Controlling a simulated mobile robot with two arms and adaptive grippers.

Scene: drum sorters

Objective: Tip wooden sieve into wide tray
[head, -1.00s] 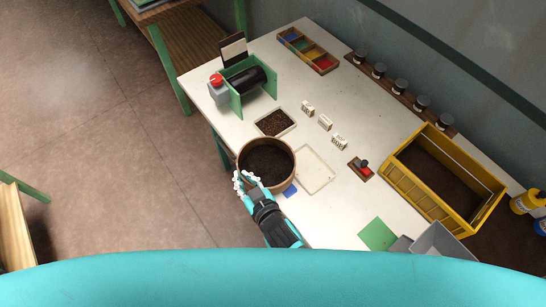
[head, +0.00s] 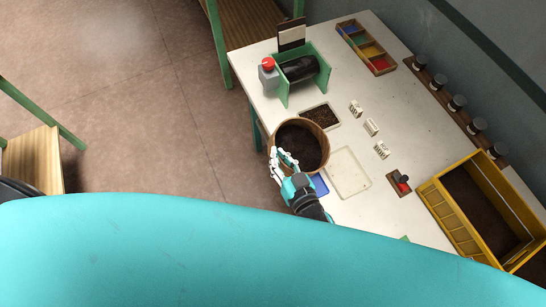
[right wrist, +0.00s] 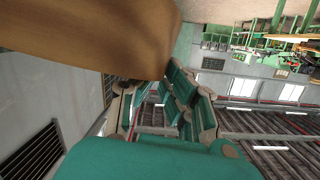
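The wooden sieve (head: 301,146) is a round brown tub with dark soil in it. It looks about level, overhanging the table's left edge and overlapping the small soil tray in the head view. My right gripper (head: 283,163) is shut on its near left rim. In the right wrist view the sieve's wooden wall (right wrist: 95,35) fills the upper left, by the fingers; the grip contact is partly hidden. The wide tray (head: 347,172) is a shallow, pale, empty rectangle on the table, right of the sieve. My left gripper is not in view.
A small soil-filled tray (head: 320,116) is behind the sieve, beside white labels (head: 371,127). A green-framed drum (head: 299,69) stands farther back. A red-black stamp-like object (head: 400,182) and yellow crate (head: 432,190) are to the right. A blue square (head: 319,184) lies near the gripper.

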